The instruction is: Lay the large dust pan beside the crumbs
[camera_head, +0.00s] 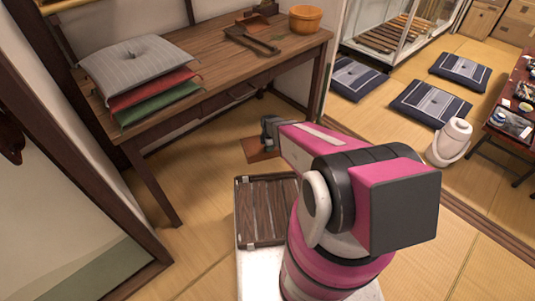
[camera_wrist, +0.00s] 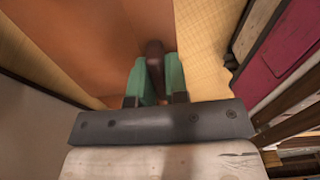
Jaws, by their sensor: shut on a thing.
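The large dust pan (camera_wrist: 85,35) is a flat orange-brown sheet with a dark brown handle, filling much of the upper left of the wrist view. My gripper (camera_wrist: 154,75) has teal fingers shut on either side of that handle. In the head view the pan (camera_head: 260,151) shows as a small brown plate below my gripper (camera_head: 270,130), in front of the wooden desk and over the tatami. I cannot tell whether the pan touches the floor. I cannot make out any crumbs in either view.
The wooden desk (camera_head: 205,68) holds stacked cushions (camera_head: 140,75), a brown flat tool (camera_head: 250,40) and a wooden tub (camera_head: 305,19). Floor cushions (camera_head: 430,103), a white pot (camera_head: 449,143) and a low table (camera_head: 525,95) lie right. Tatami between desk and robot is open.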

